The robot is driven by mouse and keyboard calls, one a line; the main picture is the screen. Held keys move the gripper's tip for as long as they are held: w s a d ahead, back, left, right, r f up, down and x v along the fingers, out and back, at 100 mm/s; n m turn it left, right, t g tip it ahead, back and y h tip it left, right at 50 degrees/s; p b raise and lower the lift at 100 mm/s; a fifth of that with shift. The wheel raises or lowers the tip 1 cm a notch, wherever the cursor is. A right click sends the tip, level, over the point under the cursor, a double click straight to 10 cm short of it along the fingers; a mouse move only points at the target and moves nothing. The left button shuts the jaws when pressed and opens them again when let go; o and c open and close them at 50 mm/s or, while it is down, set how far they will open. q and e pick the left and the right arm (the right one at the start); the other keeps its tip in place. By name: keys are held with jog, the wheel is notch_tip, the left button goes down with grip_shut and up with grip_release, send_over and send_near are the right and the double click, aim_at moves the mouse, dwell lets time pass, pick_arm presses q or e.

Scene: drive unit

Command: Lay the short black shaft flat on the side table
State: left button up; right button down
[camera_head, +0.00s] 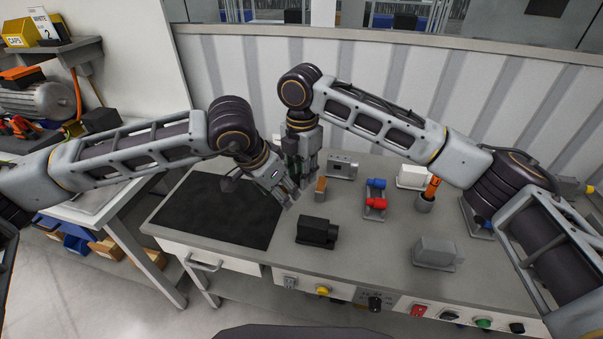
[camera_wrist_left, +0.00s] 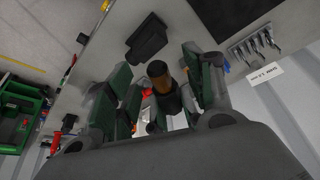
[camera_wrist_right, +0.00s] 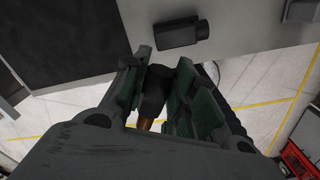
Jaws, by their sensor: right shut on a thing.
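A dark cylindrical piece with a copper-coloured band, which looks like the short black shaft, shows in the left wrist view (camera_wrist_left: 160,80) and the right wrist view (camera_wrist_right: 152,92). In the head view its copper part (camera_head: 320,185) shows above the workbench. My right gripper (camera_head: 306,178) points down and is shut on it. My left gripper (camera_head: 287,193) reaches in from the left, close beside the right one. Its fingers stand open on either side of the piece, with gaps visible. Part of the piece is hidden by fingers. A table (camera_head: 92,205) stands at the left, partly hidden by my left arm.
The workbench (camera_head: 375,250) carries a black mat (camera_head: 215,212), a black block (camera_head: 317,231), a grey block (camera_head: 437,251), a red-and-blue part rack (camera_head: 375,199) and a cup with an orange-handled tool (camera_head: 426,202). A motor (camera_head: 42,100) sits at the far left.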

pick_arm(q)
jog(key=shift+r, duration=0.1)
jog(key=v, duration=1.1)
jog(key=shift+a+r, duration=0.25)
jog(key=shift+r, duration=0.05)
jog(key=shift+s, duration=0.1)
